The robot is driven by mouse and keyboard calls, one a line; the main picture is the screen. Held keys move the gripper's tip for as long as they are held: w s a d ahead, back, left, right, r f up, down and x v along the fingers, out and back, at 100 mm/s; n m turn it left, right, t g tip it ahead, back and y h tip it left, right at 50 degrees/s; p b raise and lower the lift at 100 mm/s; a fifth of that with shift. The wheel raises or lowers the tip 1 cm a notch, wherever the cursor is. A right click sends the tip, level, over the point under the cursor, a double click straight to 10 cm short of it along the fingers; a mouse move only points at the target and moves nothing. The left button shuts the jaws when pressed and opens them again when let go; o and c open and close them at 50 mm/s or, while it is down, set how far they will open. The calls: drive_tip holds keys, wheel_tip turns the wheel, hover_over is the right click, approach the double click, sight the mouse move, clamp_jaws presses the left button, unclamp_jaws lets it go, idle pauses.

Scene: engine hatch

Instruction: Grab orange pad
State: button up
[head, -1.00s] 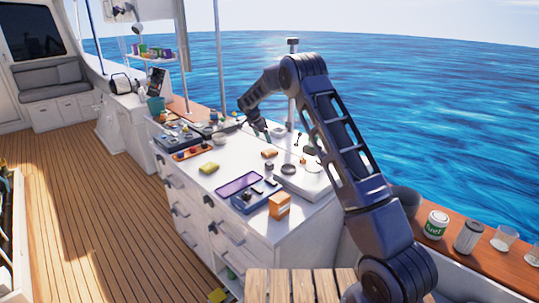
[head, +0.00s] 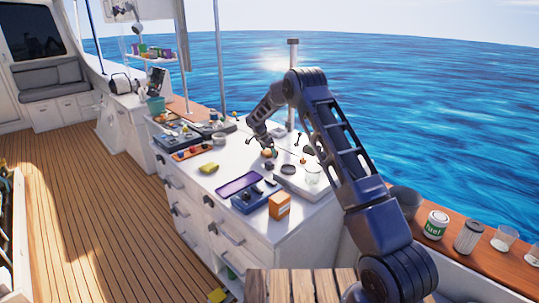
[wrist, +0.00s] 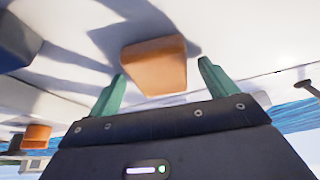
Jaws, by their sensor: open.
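The orange pad (wrist: 153,65) is a small block with rounded edges on the white counter top (head: 228,158). In the wrist view it lies just beyond and between the two green fingertips of my gripper (wrist: 160,82). My gripper is open, with a gap between each finger and the pad, and holds nothing. In the head view my gripper (head: 266,150) is low over the middle of the counter, right at the pad. The pad is small there and partly covered by the gripper.
A tray with small items (head: 191,151) is to the left.

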drive_tip(key=c, duration=1.1)
